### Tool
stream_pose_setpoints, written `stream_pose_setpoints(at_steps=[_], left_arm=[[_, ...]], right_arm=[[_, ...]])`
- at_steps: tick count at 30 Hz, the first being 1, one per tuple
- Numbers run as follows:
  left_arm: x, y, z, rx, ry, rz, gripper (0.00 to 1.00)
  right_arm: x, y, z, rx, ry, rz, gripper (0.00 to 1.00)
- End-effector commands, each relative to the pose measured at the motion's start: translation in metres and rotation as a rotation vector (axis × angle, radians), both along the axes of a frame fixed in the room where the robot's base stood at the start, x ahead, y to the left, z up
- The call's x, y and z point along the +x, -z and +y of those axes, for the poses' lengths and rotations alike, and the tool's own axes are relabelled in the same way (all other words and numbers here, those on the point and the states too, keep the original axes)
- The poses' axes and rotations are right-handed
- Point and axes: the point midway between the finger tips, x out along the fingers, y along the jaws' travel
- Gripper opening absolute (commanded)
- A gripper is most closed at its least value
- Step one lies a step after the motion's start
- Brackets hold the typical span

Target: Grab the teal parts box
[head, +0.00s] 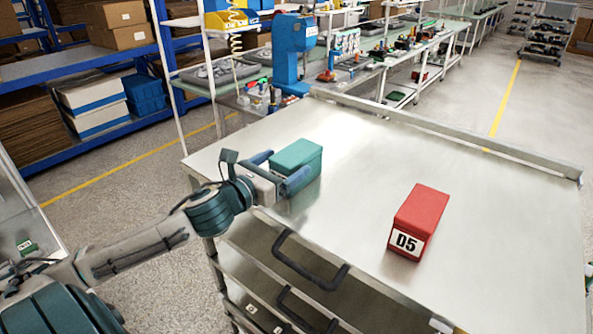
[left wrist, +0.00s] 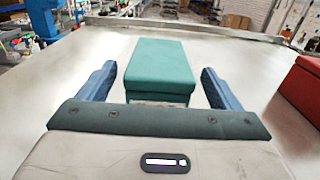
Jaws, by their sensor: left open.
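The teal parts box (head: 297,158) sits on the metal cart top (head: 345,175) near its left front edge in the head view. My left gripper (head: 279,172) is open at the box, with a blue finger on each side of it. In the left wrist view the teal box (left wrist: 158,68) stands between the two spread fingers of my left gripper (left wrist: 158,92). A gap shows between each finger and the box there. The box's near end is partly hidden behind the gripper body. My right gripper is not in view.
A red box labelled D5 (head: 418,220) stands on the cart top to the right; its edge also shows in the left wrist view (left wrist: 302,88). A raised rail (head: 440,133) runs along the back. Black handles (head: 308,262) stick out at the front. The middle of the top is clear.

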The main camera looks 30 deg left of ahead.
Motion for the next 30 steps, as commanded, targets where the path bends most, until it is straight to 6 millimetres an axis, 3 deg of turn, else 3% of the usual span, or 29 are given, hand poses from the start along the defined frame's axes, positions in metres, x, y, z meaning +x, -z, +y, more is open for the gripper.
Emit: stream_pose_setpoints(at_steps=[10,21,23,30], left_arm=[[0.031,0.0,-0.002,-0.005,-0.003,-0.001,0.85],[0.037,0.0,-0.003,0.001,0.0,0.001,0.85],[0.037,0.0,-0.003,0.001,0.0,0.001,0.78],[0.037,0.0,-0.003,0.001,0.0,0.001,0.3]], right_arm=[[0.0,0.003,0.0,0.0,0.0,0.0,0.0],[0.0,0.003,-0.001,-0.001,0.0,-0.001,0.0],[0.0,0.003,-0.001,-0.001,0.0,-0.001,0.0],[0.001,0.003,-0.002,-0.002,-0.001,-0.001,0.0]])
